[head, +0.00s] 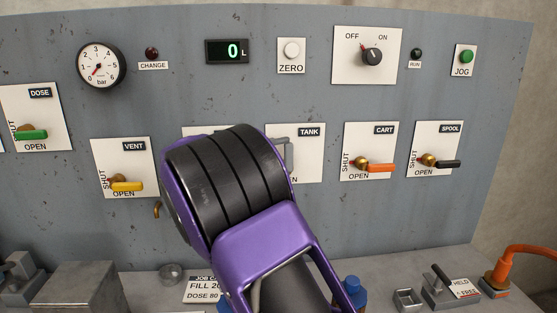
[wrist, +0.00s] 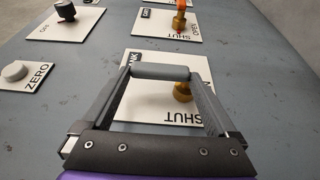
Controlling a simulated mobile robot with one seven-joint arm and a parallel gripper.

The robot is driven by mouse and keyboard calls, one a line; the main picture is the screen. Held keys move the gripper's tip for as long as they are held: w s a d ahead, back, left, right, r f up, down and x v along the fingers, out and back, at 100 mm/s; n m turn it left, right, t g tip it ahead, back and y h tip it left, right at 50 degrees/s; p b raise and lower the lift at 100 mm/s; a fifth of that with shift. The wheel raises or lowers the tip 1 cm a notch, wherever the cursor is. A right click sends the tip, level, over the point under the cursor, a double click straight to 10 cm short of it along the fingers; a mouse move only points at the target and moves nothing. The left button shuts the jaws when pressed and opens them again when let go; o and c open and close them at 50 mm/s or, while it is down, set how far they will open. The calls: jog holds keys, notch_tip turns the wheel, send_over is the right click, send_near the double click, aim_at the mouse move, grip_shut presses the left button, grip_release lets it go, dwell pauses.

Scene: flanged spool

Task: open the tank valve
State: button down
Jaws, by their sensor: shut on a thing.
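The tank valve's white plate (head: 312,172) is at the middle of the panel in the head view, partly covered by my purple and black arm. In the wrist view the plate (wrist: 150,108) lies below my gripper, with its SHUT lettering upside down near the bottom. Its brass hub (wrist: 183,92) shows between my fingers. The grey lever (wrist: 160,71) runs across the wrist picture, unlike the cart lever, which points up the picture there. My gripper (wrist: 162,76) is shut on the grey lever, a fingertip at each end. The head view mostly hides this grip.
The cart valve (head: 378,167) with an orange lever and the spool valve (head: 447,163) are to the right. The vent valve (head: 128,184) is to the left. The ZERO button (head: 291,50) is above. The display (head: 228,51) reads 0 L.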

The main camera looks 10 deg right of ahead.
grip_release()
jog(key=v, duration=1.7)
jog(key=shift+s+p, duration=0.15)
jog(key=shift+p, duration=0.25)
jog(key=shift+a, duration=0.1)
